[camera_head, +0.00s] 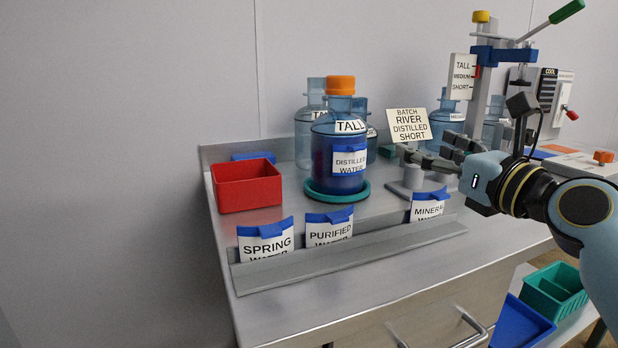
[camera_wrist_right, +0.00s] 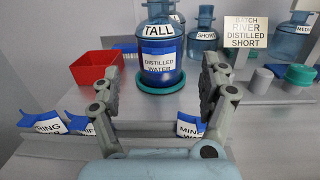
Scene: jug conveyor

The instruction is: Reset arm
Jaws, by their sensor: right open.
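My right gripper (camera_head: 428,158) comes in from the right, above the steel bench and short of the batch sign. It also shows in the right wrist view (camera_wrist_right: 160,88), its two fingers spread wide with nothing between them. Beyond the fingers stands a blue jug (camera_head: 334,150) labelled TALL and DISTILLED WATER, upright on a green round base (camera_head: 337,193). The jug has an orange cap (camera_head: 340,85) in the head view. The gripper is apart from the jug. My left gripper does not show.
A red bin (camera_head: 247,185) sits left of the jug. Label cards SPRING (camera_head: 266,240), PURIFIED (camera_head: 329,227) and MINERAL (camera_head: 428,206) stand in a front rack (camera_head: 350,255). A batch sign (camera_head: 408,124) reads RIVER DISTILLED SHORT. A green-handled press (camera_head: 484,80) stands at right.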

